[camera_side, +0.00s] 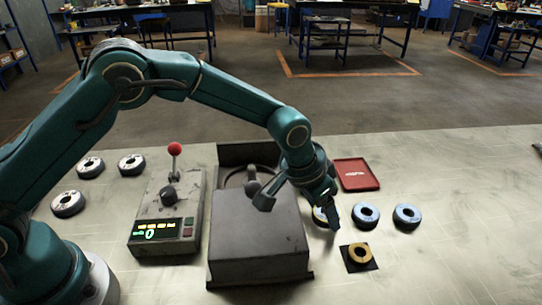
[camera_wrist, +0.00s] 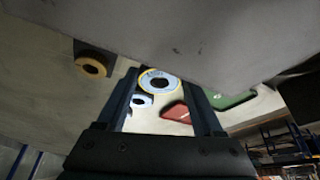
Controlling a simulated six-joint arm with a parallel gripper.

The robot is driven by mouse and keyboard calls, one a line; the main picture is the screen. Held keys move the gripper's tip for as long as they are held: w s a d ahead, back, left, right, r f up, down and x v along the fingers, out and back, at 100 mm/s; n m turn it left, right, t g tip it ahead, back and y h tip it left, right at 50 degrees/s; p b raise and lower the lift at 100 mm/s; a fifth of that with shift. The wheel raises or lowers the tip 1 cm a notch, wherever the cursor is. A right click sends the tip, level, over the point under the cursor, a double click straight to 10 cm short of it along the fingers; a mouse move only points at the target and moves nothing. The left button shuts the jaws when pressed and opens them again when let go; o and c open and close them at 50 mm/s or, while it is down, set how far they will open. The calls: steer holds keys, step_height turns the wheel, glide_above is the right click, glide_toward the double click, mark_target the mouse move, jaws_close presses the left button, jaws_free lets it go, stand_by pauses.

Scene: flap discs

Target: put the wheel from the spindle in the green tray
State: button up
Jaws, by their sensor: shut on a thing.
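My gripper (camera_side: 326,212) is beside the right side of the grey machine housing (camera_side: 258,240). It is shut on a pale blue wheel with a yellow rim (camera_wrist: 146,83), which shows between the fingers (camera_wrist: 160,88) in the wrist view. In the side view the wheel (camera_side: 318,214) is partly hidden behind a finger. The green tray (camera_wrist: 233,101) shows at the right of the wrist view, partly covered by a dark grey surface. I cannot make it out in the side view. The spindle is not clearly visible.
A red tray (camera_side: 357,187) lies behind the gripper. Two blue discs (camera_side: 367,224) (camera_side: 407,225) lie to its right, and a gold ring (camera_side: 350,259) on a dark pad in front. A control box (camera_side: 155,215) with a red-knobbed lever and several white discs (camera_side: 68,211) stand left.

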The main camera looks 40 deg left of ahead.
mark_target(321, 214)
steer(key=shift+f, duration=0.25)
steer(key=shift+f, duration=0.35)
steer(key=o, duration=1.4)
steer(key=shift+o, duration=0.2)
steer(key=shift+r, duration=3.5)
